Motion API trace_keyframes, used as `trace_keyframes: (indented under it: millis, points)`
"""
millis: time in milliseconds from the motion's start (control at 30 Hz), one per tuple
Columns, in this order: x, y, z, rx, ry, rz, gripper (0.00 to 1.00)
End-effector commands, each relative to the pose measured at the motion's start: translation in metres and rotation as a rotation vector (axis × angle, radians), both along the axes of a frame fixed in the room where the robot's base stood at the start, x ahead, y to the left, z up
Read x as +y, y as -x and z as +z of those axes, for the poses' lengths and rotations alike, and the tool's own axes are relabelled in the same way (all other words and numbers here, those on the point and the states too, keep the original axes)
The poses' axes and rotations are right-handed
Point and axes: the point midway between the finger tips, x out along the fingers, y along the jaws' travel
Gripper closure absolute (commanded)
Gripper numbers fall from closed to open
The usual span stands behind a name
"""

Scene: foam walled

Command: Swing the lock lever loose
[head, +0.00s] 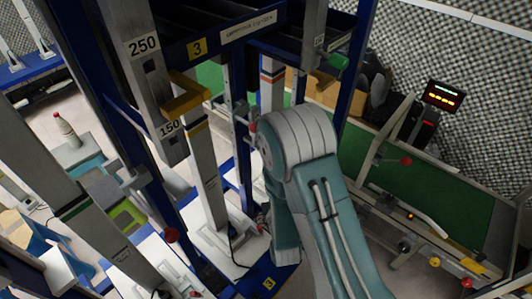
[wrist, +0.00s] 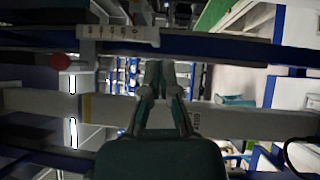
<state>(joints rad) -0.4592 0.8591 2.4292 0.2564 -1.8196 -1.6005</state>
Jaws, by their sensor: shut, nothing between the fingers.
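My gripper (wrist: 160,68) shows in the wrist view with its two fingers together and nothing between them. It points into the rack frame, over a pale horizontal post (wrist: 225,120). A red ball knob (wrist: 60,61) is at the left of the wrist view, clearly apart from the fingers, near a pale bar with marks (wrist: 117,33). I cannot tell which is the lock lever. My arm hides the gripper in the head view.
Blue rack uprights (head: 239,130) and grey posts labelled 250 and 150 (head: 170,128) crowd the left of my arm. A green-topped bench (head: 430,185) with levers and a lit display (head: 444,96) stands right. A dark blue beam (wrist: 220,45) crosses the wrist view.

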Motion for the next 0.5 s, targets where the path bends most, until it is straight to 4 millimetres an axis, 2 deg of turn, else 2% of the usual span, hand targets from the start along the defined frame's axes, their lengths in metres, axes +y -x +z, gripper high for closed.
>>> trace_keyframes:
  millis: [100, 233, 500]
  points:
    - [0.000, 0.007, -0.004, -0.040, 0.060, -0.013, 1.00]
    - [0.000, -0.001, -0.002, -0.050, 0.066, -0.018, 1.00]
    - [0.011, -0.047, 0.005, -0.051, 0.063, -0.017, 1.00]
